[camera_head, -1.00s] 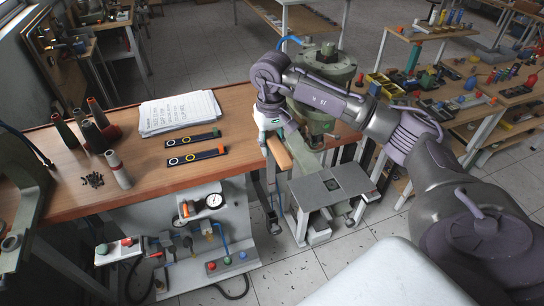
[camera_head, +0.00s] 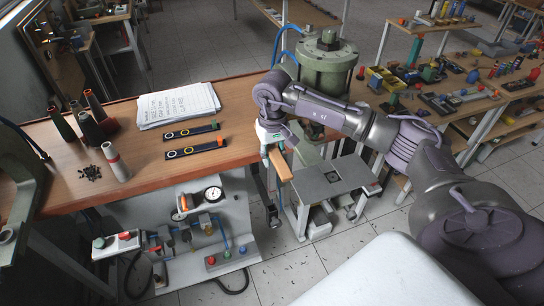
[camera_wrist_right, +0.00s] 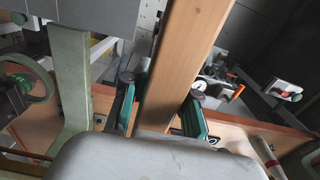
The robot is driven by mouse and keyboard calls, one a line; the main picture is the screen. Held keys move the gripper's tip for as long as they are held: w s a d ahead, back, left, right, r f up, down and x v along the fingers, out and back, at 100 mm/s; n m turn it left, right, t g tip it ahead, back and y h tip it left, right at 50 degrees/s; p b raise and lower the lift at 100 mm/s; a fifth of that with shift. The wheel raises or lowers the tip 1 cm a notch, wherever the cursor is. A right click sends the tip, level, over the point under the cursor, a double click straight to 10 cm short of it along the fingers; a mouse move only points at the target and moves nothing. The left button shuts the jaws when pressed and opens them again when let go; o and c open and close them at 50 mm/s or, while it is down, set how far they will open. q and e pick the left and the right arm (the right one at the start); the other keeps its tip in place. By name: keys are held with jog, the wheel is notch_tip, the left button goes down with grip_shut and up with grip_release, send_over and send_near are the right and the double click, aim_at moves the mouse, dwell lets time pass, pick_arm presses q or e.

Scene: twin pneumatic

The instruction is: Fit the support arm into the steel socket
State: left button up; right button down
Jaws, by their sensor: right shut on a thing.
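A long flat wooden bar (camera_head: 281,166), which looks like the support arm, is in my right gripper (camera_head: 274,147). The gripper is shut on it and holds it in front of the wooden bench's right edge. In the right wrist view the wooden bar (camera_wrist_right: 181,62) runs upward between the two green-padded fingers. A grey steel plate (camera_head: 308,187) stands on a low frame to the right of and below the bar, apart from it. A small dark square opening (camera_head: 332,177) in the plate may be the steel socket. My left gripper is not in view.
The wooden bench (camera_head: 145,190) carries papers (camera_head: 178,103), dark strips (camera_head: 195,147) and several cones (camera_head: 92,127). A green cylinder machine (camera_head: 328,62) stands behind the plate. A pneumatic panel (camera_head: 215,236) hangs below the bench. Shelves with parts stand at right.

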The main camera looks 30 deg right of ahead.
jog(key=b, duration=0.5)
send_over(272, 192)
jog(key=shift+w+d+f, duration=0.15)
jog(key=shift+f, duration=1.25)
jog(key=shift+w+d+f, duration=0.1)
jog(key=shift+w+f, duration=0.05)
jog(key=shift+f, duration=1.25)
jog(key=shift+b, duration=0.75)
jog(key=shift+f+b, duration=4.45)
jog(key=shift+f, duration=0.6)
jog(key=c, duration=0.8)
grip_release()
